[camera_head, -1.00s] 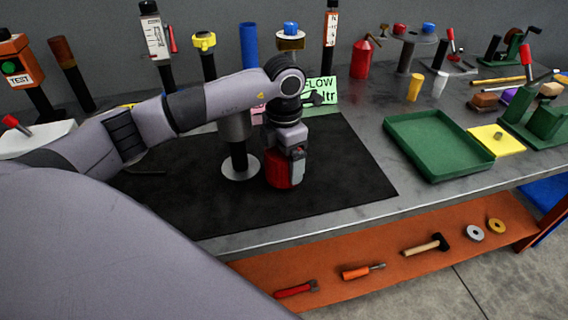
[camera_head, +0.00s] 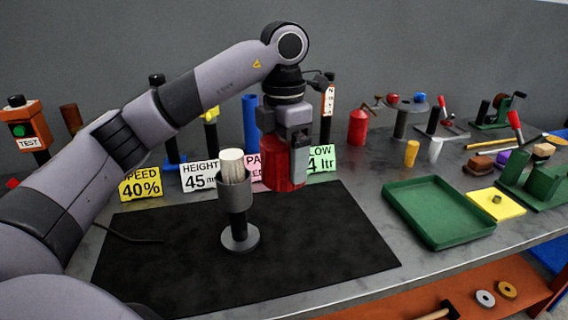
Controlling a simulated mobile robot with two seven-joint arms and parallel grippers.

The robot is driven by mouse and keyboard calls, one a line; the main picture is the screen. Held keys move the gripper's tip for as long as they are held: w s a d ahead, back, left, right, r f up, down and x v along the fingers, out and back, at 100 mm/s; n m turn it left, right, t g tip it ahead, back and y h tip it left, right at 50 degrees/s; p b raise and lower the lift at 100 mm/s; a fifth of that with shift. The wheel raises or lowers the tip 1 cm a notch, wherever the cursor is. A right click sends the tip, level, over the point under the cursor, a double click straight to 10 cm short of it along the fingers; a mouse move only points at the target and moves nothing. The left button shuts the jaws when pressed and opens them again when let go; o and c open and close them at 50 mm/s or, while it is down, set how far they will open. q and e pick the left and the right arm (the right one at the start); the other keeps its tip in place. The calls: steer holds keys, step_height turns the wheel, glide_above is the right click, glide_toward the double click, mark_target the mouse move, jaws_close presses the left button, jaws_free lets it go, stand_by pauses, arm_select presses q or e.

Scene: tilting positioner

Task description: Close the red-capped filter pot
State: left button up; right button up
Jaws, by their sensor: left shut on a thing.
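The filter pot (camera_head: 236,198) is a grey open cup on a thin dark post with a round grey foot, standing upright on the black mat. A white ribbed filter (camera_head: 231,164) sticks up out of its top. The red cap (camera_head: 281,178) is a wide red cylinder held by my left gripper (camera_head: 287,163). The gripper points down and is shut on the cap. The cap appears lifted off the mat, to the right of the pot and apart from it in the picture. The gripper hides part of the cap. My right gripper is not in view.
The black mat (camera_head: 320,235) is mostly bare around the pot. Label cards, such as the yellow one (camera_head: 141,184), and several posts stand behind it. A green tray (camera_head: 436,224) lies to the right. A red can (camera_head: 358,127) stands at the back right.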

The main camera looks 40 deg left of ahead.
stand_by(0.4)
arm_select(q)
steer(key=s+d+f+m, duration=0.3)
steer(key=f+m, duration=0.4)
steer(key=m, duration=0.8)
steer(key=s+d+f+m, duration=0.3)
steer(key=d+f+m, duration=0.2)
steer(key=m, duration=1.1)
steer(key=shift+d+f, duration=0.25)
steer(key=shift+f, duration=1)
steer(key=shift+s, duration=0.1)
